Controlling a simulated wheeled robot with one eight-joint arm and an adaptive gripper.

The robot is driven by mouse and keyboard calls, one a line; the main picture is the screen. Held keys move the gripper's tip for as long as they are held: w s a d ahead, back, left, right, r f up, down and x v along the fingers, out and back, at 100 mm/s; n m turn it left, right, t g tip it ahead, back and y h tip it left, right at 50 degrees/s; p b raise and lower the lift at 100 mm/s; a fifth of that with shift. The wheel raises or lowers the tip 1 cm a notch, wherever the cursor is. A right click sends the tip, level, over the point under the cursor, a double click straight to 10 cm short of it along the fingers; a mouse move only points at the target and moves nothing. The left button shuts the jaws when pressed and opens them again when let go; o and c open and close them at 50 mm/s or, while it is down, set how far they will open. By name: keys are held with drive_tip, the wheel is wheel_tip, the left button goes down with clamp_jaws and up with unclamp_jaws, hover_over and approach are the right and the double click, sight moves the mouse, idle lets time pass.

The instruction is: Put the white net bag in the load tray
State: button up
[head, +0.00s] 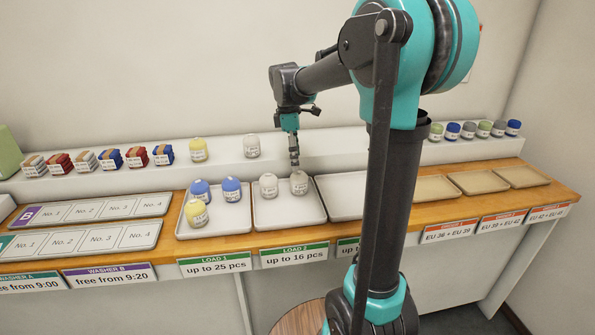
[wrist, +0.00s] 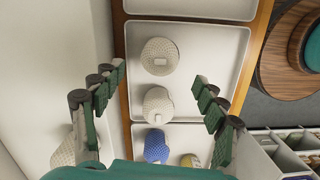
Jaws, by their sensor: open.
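Two white net bags sit in the Load 2 tray (head: 272,216), one left (head: 268,186) and one right (head: 299,183). A third white net bag (head: 251,146) stands on the raised shelf behind. In the wrist view, the two tray bags (wrist: 160,55) (wrist: 157,104) lie between the finger lines, and the shelf bag (wrist: 65,152) is partly hidden by a finger. My gripper (head: 294,160) is over the Load 2 tray, just above the right bag. In the wrist view it (wrist: 158,77) is open, with nothing held.
The Load 1 tray (head: 222,226) holds two blue bags (head: 231,189) and a yellow bag (head: 197,213). Another yellow bag (head: 198,150) and folded stacks (head: 110,158) stand on the shelf. The tray right of Load 2 (head: 340,195) looks empty where visible; my arm hides part.

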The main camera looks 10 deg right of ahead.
drive_tip(key=shift+a+r, duration=0.15)
drive_tip(key=shift+r, duration=1.35)
